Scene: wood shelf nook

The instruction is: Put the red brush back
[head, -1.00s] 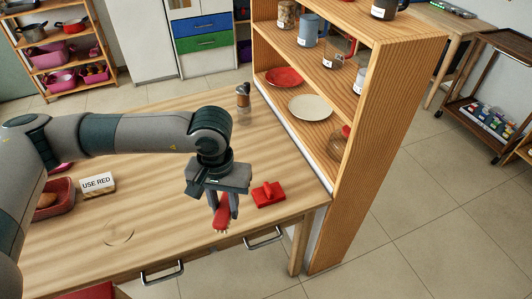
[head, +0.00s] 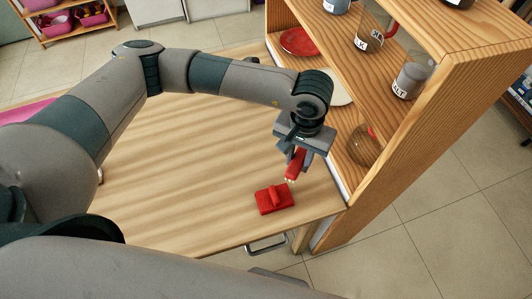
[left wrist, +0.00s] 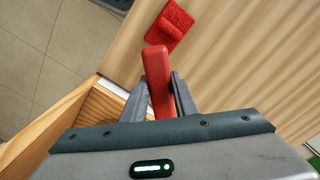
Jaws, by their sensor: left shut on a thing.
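My left gripper (head: 294,160) is shut on the red brush (head: 295,166), whose pale bristles show at its lower end. The brush hangs tilted near the shelf side of the table, just beyond a flat red piece with a raised ridge (head: 275,199) that lies near the front edge. In the left wrist view the fingers (left wrist: 158,92) clasp the brush's red handle (left wrist: 156,70), and the red piece (left wrist: 170,26) lies past its end. The brush is apart from the red piece in the picture. My right gripper is not seen.
The wooden shelf (head: 405,165) stands right of the table, close to my left gripper. It holds a red plate (head: 299,41), a pale plate (head: 341,87) and jars, including a salt jar (head: 411,80). The table's middle (head: 185,150) is clear.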

